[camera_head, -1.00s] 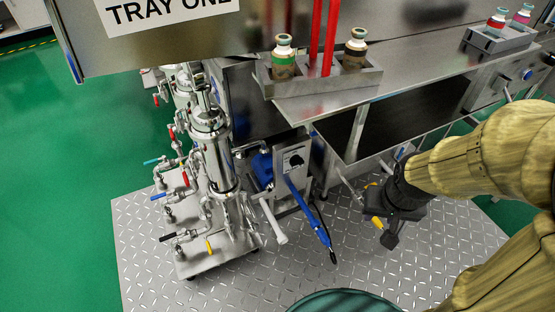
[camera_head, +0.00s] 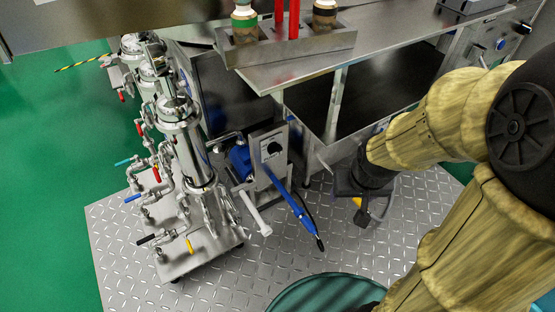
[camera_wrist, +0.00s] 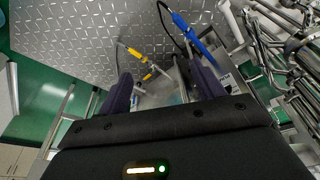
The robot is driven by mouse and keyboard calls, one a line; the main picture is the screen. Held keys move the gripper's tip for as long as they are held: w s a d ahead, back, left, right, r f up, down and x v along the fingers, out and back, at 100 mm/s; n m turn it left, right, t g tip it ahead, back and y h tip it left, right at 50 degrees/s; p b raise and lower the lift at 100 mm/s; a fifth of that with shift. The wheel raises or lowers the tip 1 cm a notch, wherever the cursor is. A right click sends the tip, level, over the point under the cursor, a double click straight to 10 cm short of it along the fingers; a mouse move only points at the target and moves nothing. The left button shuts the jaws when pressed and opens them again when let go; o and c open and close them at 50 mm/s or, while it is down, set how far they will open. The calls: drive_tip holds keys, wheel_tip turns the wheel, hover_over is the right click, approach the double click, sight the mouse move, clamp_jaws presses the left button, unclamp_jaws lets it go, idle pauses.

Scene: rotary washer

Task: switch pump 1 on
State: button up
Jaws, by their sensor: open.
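A grey control box (camera_head: 271,150) with a round black knob (camera_head: 272,148) stands beside a blue pump motor (camera_head: 241,160), right of the steel filter cart. I cannot read a pump number on it. My gripper (camera_head: 366,212) hangs to the right of the box, clearly apart from it, over the metal floor plate. In the wrist view its two dark fingers (camera_wrist: 162,88) are spread, with nothing held between them. The knob's setting is too small to tell.
A blue wand (camera_head: 290,205) with a black tip slants between the box and my gripper. The filter cart (camera_head: 185,170) with coloured valve handles stands left. A steel table (camera_head: 350,45) overhangs at the back. A yellow-handled part (camera_wrist: 140,58) lies ahead in the wrist view.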

drive_tip(key=w+f+n+t+b, duration=0.3)
drive_tip(key=w+f+n+b, duration=0.15)
drive_tip(key=w+f, duration=0.65)
drive_tip(key=w+a+f+n+t+y, duration=0.1)
drive_tip(key=a+f+n+t+y, duration=0.1)
drive_tip(key=a+f+t+y, duration=0.3)
drive_tip(key=a+t+y, duration=0.3)
drive_tip(key=t+y, duration=0.1)
drive_tip(key=y, duration=0.1)
drive_tip(key=shift+b, duration=0.3)
drive_tip(key=shift+w+a+f, duration=0.15)
